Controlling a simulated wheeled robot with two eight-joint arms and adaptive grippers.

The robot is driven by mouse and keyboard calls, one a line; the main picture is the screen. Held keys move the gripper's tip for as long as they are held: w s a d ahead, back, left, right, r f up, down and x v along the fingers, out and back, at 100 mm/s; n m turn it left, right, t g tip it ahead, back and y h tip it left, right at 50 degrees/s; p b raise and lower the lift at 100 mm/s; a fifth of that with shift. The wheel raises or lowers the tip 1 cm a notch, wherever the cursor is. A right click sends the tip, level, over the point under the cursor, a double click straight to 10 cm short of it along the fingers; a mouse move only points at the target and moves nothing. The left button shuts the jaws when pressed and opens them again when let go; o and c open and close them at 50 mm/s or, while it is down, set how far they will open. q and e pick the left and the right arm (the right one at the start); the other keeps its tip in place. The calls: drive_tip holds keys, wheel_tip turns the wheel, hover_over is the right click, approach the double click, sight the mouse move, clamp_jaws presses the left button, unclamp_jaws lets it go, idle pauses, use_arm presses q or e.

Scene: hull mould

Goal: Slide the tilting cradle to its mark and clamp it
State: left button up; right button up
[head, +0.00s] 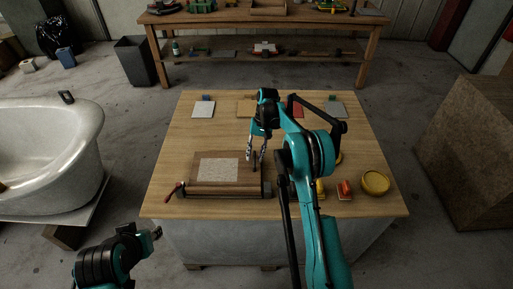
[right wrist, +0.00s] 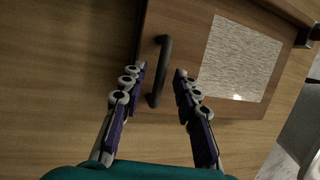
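The tilting cradle (head: 200,168) appears to be the brown wooden board with a pale textured panel (head: 219,169), on the table's front left. A dark bar handle (right wrist: 160,70) stands on its edge in the right wrist view. My right gripper (head: 255,160) is at the cradle's right edge. In the right wrist view its fingers (right wrist: 160,73) are apart, one each side of the handle, with gaps showing. A red-gripped lever (head: 172,190), possibly the clamp, is at the front left. My left gripper (head: 156,233) is off the table at lower left; its opening is unclear. I cannot make out the mark.
The wooden table (head: 380,203) has flat pads along its back. A yellow round container (head: 375,182) and a red-topped item (head: 345,188) sit at front right. A white tub (head: 50,150) stands left, a large brown block (head: 470,160) right. The table's left strip is clear.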

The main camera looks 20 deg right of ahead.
drive_tip(key=v, duration=1.1)
drive_tip(key=shift+r, duration=0.25)
